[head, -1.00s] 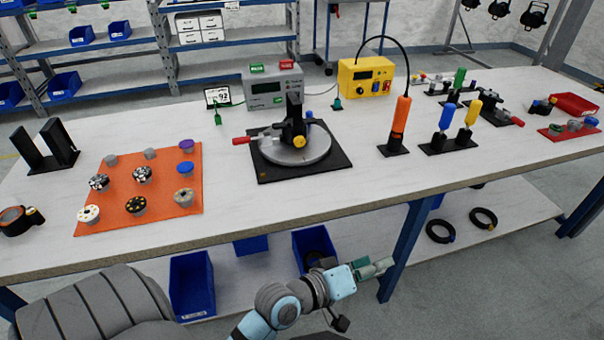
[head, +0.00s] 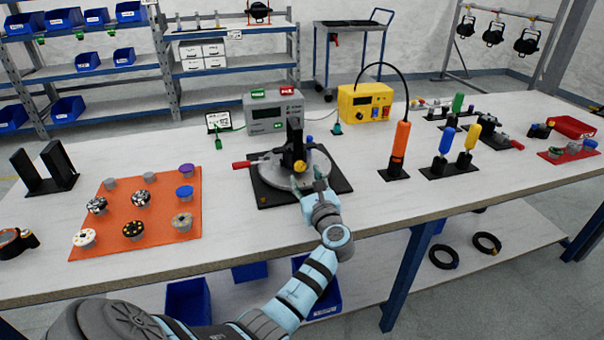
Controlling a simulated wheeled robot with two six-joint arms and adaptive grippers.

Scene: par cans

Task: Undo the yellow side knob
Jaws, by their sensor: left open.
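The yellow side knob (head: 300,166) shows on the front of the black upright fixture (head: 294,140). The fixture stands on a round grey turntable (head: 270,175) with a black base plate (head: 262,197). My left gripper (head: 310,181) is open at the front edge of the turntable, just in front of and below the knob. The knob looks clear of the fingers; whether a fingertip touches the turntable I cannot tell. A red-handled lever (head: 240,165) sticks out to the left of the fixture. My right gripper is not in view.
An orange mat (head: 150,236) with several round parts lies left. A grey meter box (head: 262,114) and a yellow box (head: 362,106) stand behind. Upright orange (head: 400,140), blue (head: 446,141) and yellow-handled (head: 472,138) tools stand right. The white table front is mostly clear.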

